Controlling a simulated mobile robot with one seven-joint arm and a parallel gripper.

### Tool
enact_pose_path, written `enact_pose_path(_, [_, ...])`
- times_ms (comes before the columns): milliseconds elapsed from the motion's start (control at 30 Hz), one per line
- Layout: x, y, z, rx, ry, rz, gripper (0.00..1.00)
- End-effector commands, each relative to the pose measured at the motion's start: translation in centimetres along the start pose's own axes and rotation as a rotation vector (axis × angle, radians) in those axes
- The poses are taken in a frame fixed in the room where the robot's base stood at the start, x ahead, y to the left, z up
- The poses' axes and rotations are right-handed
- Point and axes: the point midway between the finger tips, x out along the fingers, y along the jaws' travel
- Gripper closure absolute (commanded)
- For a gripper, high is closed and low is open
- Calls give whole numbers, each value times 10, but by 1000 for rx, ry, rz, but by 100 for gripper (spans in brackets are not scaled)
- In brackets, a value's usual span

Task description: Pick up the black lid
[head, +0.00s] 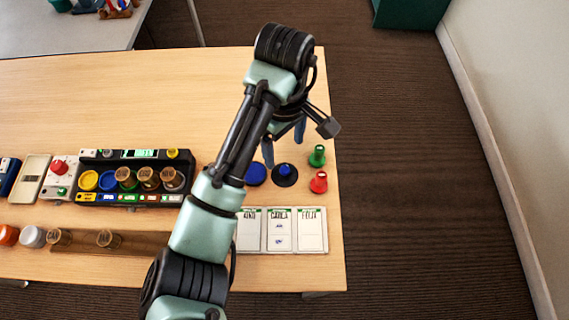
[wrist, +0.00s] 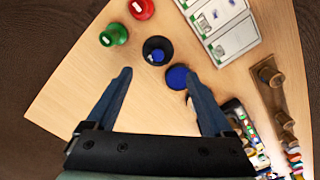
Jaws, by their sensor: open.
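A round black lid-like piece (head: 287,183) with a blue part at its centre lies on the table near the right edge. It also shows in the wrist view (wrist: 147,44), just beyond my fingertips. My gripper (head: 283,152) is open and empty, above the table on the far side of the black piece. In the wrist view the two blue fingers (wrist: 158,74) are spread apart, with bare table between them. A blue disc (head: 256,175) lies close beside the black piece and shows near the right fingertip in the wrist view (wrist: 176,78).
A green piece (head: 317,156) and a red piece (head: 319,182) stand to the right, near the table edge. Three white cards (head: 309,232) lie in front. A black sorting device (head: 135,180) with coloured round pieces is to the left. The table's far part is clear.

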Motion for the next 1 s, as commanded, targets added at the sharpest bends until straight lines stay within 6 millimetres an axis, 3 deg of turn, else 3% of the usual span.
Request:
enact_pose_path(33, [15, 0, 0, -1, -2, -1, 14])
enact_pose_path(200, [42, 0, -1, 0, 1, 0, 14])
enact_pose_path(467, [62, 1, -2, 1, 2, 2, 14])
enact_pose_path(700, [97, 3, -4, 1, 3, 3, 14])
enact_pose_path(1000, [105, 3, -4, 2, 4, 6, 14])
